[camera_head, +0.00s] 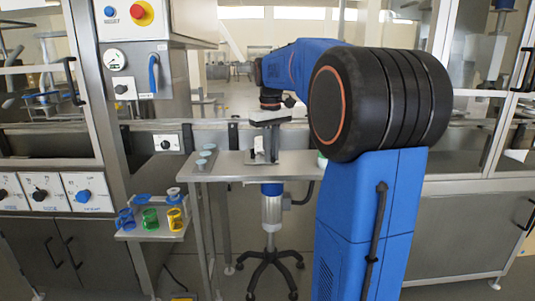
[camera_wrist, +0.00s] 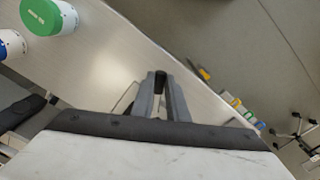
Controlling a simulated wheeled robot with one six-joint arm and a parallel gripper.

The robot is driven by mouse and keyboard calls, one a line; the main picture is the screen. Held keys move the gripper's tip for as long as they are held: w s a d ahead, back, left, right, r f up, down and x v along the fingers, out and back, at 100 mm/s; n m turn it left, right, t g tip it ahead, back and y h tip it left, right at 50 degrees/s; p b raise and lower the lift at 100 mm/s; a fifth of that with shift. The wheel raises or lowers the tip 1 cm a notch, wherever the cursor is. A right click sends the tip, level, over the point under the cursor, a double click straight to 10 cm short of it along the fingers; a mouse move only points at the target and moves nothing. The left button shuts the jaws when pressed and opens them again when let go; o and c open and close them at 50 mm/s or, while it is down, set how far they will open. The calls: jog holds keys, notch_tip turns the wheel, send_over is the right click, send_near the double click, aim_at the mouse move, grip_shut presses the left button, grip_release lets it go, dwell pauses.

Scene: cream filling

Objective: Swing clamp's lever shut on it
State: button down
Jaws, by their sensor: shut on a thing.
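My gripper shows in the wrist view (camera_wrist: 160,85), its two grey fingers closed around a small dark piece (camera_wrist: 160,78). The piece looks like the grip of the clamp's lever, but little of it shows. In the head view my gripper (camera_head: 270,117) hangs from my blue arm over the steel table. A grey upright part (camera_head: 272,143) stands below it, with a small white piece (camera_head: 259,147) to its left. I cannot tell the clamp's body from these parts, or how far the lever is swung. The white gripper housing fills the bottom of the wrist view.
The steel table (camera_head: 225,172) has small pale round containers at its left. A green-lidded container (camera_wrist: 48,15) stands near the wrist view's upper left. A low side shelf (camera_head: 150,232) holds blue, green and yellow cups. A wheeled stand (camera_head: 272,262) is below the table.

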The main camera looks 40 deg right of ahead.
jog(key=shift+d+n, duration=0.3)
jog(key=shift+n, duration=0.2)
jog(key=c, duration=1.7)
grip_release()
notch_tip(320, 180, up, 17)
jog(key=shift+a+r, duration=0.15)
jog(key=shift+r, duration=0.05)
